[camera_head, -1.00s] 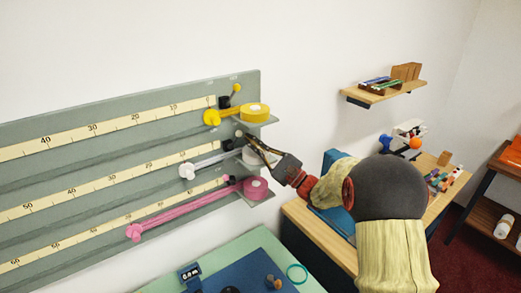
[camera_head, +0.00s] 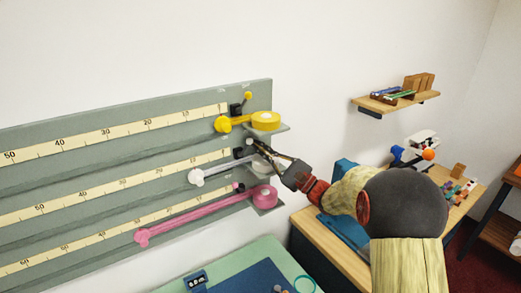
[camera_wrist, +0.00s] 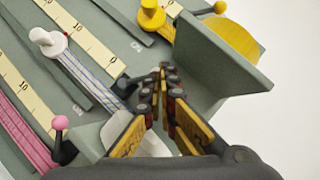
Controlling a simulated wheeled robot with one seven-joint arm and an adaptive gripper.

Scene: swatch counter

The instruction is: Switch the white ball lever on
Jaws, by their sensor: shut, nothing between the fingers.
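The white ball lever (camera_head: 249,142) is a small white ball on a dark base at the right end of the middle row of the grey-green board. My gripper (camera_head: 254,145) is shut and empty, with its tips right beside the ball; whether they touch I cannot tell. In the wrist view my gripper (camera_wrist: 165,75) points at the board, and its fingers hide the white lever there. The white ribbon's end piece (camera_head: 195,176) lies left of the lever. The white roll (camera_head: 262,163) is partly hidden behind my gripper.
A pink ball lever (camera_wrist: 60,122) and pink roll (camera_head: 264,195) are below. A green-topped table (camera_head: 230,265) stands beneath; a wall shelf (camera_head: 372,103) is at right.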

